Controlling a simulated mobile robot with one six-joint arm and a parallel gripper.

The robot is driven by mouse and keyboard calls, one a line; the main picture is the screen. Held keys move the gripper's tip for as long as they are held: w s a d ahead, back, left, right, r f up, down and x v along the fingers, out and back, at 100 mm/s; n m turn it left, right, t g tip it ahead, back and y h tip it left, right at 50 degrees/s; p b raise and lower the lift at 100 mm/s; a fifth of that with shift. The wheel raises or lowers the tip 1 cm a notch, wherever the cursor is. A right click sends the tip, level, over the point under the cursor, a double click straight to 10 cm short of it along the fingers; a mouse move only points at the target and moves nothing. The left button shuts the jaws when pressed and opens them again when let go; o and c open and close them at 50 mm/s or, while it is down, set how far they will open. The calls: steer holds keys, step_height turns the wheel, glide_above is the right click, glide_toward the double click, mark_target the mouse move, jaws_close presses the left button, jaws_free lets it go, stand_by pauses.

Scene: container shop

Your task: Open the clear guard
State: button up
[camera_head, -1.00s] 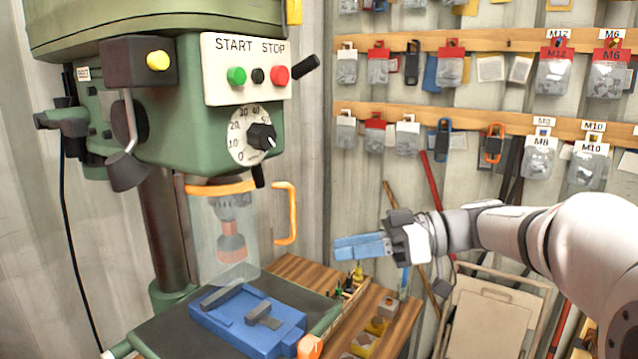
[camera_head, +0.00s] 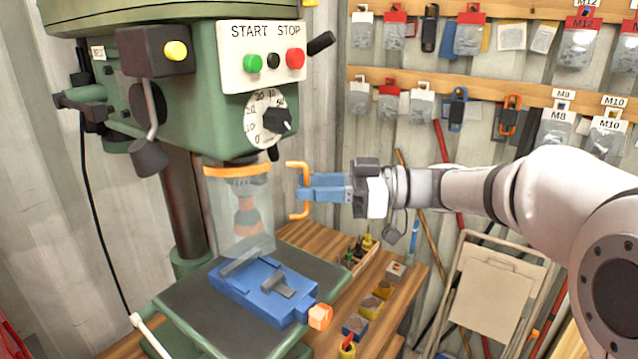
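The clear guard (camera_head: 225,222) is a see-through cylinder with an orange collar, standing around the drill press chuck (camera_head: 246,214). Its orange C-shaped handle (camera_head: 291,215) sticks out on the right side. My gripper (camera_head: 303,188), with blue fingers, is level with the handle, coming from the right. Its fingertips overlap the handle's upright bar in the picture. I cannot tell whether the fingers are closed on the bar, because they hide its middle.
A blue vise (camera_head: 262,291) with an orange knob (camera_head: 320,317) sits on the press table (camera_head: 190,308) below the guard. The control panel (camera_head: 262,58) is above. A wooden bench (camera_head: 310,238) holds small bins. Hanging bags line the back wall.

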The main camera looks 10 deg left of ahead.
steer(key=shift+c, duration=0.4)
jaws_close()
